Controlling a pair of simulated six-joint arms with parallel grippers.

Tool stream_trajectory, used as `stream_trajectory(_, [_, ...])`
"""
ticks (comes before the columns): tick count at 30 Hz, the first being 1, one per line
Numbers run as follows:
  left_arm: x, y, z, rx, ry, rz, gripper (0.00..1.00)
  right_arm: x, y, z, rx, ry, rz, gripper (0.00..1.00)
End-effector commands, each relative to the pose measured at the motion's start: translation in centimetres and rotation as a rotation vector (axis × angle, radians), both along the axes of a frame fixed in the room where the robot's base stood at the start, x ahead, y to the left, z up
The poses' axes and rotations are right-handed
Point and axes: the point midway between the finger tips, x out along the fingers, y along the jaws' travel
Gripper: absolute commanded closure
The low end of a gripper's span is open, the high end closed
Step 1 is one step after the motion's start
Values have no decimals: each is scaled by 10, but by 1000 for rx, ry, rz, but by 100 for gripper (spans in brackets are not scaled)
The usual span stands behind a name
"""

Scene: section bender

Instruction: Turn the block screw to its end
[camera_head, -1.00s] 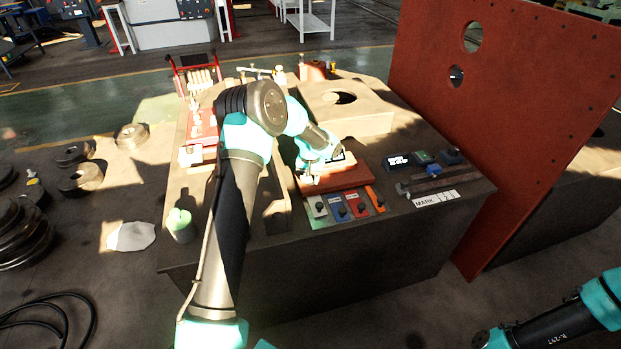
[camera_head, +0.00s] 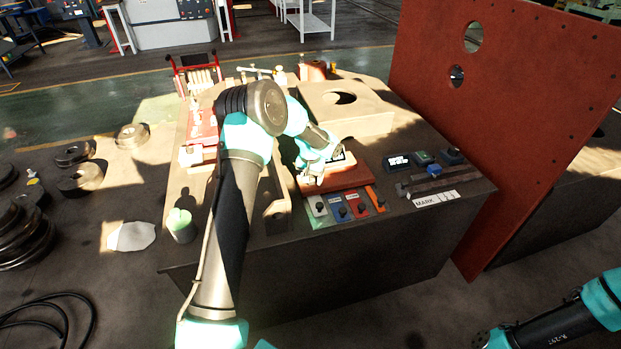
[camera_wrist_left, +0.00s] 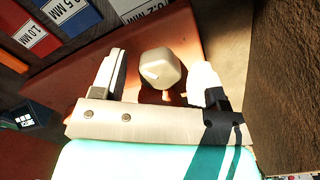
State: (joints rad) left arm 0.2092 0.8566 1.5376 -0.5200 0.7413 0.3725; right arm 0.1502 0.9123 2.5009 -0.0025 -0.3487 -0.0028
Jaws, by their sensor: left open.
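In the left wrist view, a pale rounded knob (camera_wrist_left: 160,70) with a small dark mark, which looks like the head of the block screw, stands between the two fingers of my left gripper (camera_wrist_left: 159,66). The fingers are open, one on each side, with visible gaps to the knob. In the head view my left gripper (camera_head: 314,178) is low over the red-brown block (camera_head: 345,178) on the bench; the knob is hard to make out there.
Colored thickness tags (camera_head: 339,209) lie in front of the block. Small dark boxes (camera_head: 424,158) and a "MARK" label (camera_head: 436,199) are to the right. A green-white cylinder (camera_head: 180,225) stands at left. A tall red plate (camera_head: 500,110) rises beyond the bench's right side.

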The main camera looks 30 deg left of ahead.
Motion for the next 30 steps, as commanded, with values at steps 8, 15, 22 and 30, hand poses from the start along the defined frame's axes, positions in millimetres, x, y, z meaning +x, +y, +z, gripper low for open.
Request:
stream_trajectory(8, [0,0,4,0,-1,1,33,0,0,0,0,0,0,43])
stream_trajectory(15, [1,0,32,1,-3,1,33,0,0,0,0,0,0,43])
stream_trajectory(22, [1,0,76,1,-5,1,33,0,0,0,0,0,0,43])
stream_trajectory(30, [1,0,128,1,-5,0,33,0,0,0,0,0,0,43])
